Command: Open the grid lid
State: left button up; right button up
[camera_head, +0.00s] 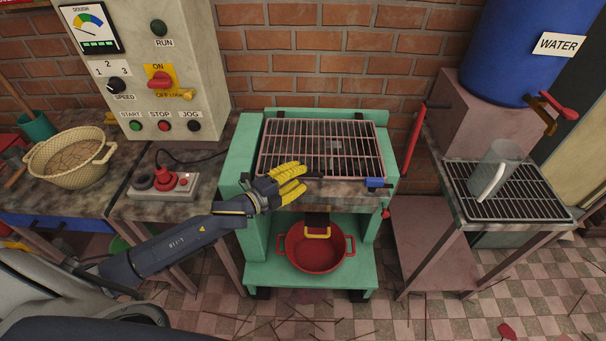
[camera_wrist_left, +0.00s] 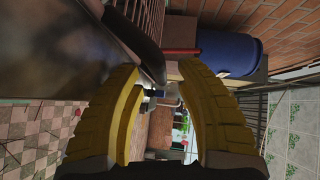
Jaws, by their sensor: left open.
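The grid lid (camera_head: 322,146) is a rack of thin pinkish bars lying flat, closed, over the top of the green machine (camera_head: 240,160). A short dark bar, possibly its handle, shows at its front edge just past my fingertips. My left gripper (camera_head: 304,178) is at the lid's front edge, left of its middle, with yellow fingers pointing right. My right gripper is out of view.
A blue latch-like block (camera_head: 375,183) is at the machine's front right corner. A red pot (camera_head: 316,252) stands on the lower shelf. A red lever (camera_head: 413,140) rises at the right.

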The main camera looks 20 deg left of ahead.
pick_arm(q)
jog(key=shift+x, duration=0.85)
jog(key=shift+c, duration=0.2)
grip_shut()
jog(key=shift+r, duration=0.1)
